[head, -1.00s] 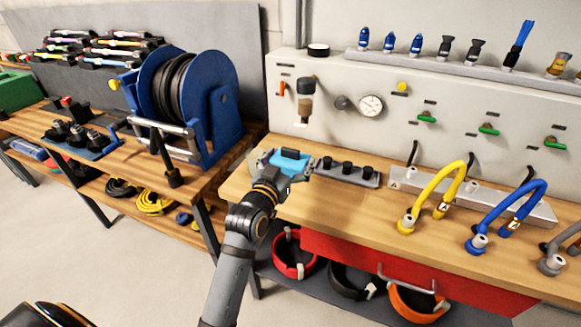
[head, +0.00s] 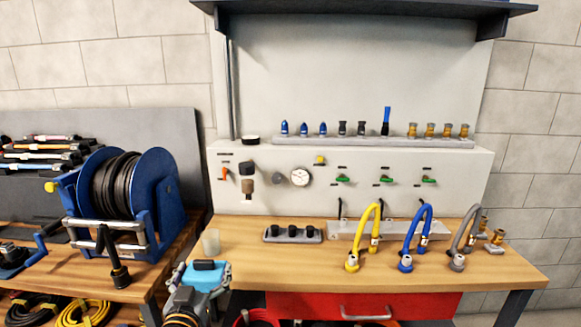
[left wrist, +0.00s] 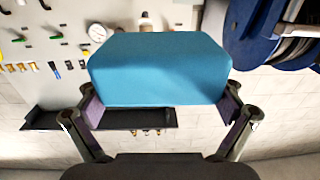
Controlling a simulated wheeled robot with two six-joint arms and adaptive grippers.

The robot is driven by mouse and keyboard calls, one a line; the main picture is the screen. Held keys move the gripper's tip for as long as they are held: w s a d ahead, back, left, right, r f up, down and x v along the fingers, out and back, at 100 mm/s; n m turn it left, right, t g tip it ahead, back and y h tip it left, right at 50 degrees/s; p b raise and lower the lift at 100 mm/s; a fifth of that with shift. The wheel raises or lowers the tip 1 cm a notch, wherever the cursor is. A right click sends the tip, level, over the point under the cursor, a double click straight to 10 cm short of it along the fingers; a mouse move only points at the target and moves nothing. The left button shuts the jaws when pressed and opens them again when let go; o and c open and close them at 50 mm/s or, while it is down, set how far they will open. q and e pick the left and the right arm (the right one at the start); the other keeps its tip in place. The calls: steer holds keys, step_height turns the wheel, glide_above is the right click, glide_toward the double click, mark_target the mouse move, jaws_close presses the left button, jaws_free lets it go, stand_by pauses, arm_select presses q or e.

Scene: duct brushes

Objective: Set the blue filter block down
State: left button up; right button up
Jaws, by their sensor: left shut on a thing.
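The blue filter block (head: 209,265) shows in the head view at the near left corner of the wooden bench. My left gripper (head: 204,276) is shut on it. In the left wrist view the light blue block (left wrist: 160,68) fills the space between the two fingers (left wrist: 160,103), with a finger pad against each side. The block hides what lies directly behind it in that view. In the head view I cannot tell whether its underside touches anything. My right gripper is in neither current view.
Yellow (head: 368,235), blue and grey hoses stand further right. A blue hose reel (head: 155,200) is at left. The front middle is clear.

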mark_target(205, 280)
arm_select(q)
steer(key=f, duration=0.1)
steer(key=f+p, duration=0.1)
steer(key=f, duration=0.1)
steer(key=shift+s+a+f+n+y, duration=0.1)
steer(key=shift+a+n+y, duration=0.1)
steer(key=shift+n+y, duration=0.2)
steer(key=s+d+f+m+h+p, duration=0.1)
steer(key=s+d+f+p, duration=0.2)
steer(key=s+f, duration=0.4)
steer(key=shift+s+f+p, duration=0.2)
steer(key=shift+f+p, duration=0.25)
steer(key=shift+f, duration=0.15)
arm_select(e)
steer(key=r, duration=0.1)
steer(key=w+r, duration=0.1)
steer(key=r, duration=0.3)
steer(key=shift+w+d+r, duration=0.1)
steer(key=shift+w+r, duration=0.15)
steer(key=shift+w, duration=0.15)
steer(key=shift+d, duration=0.35)
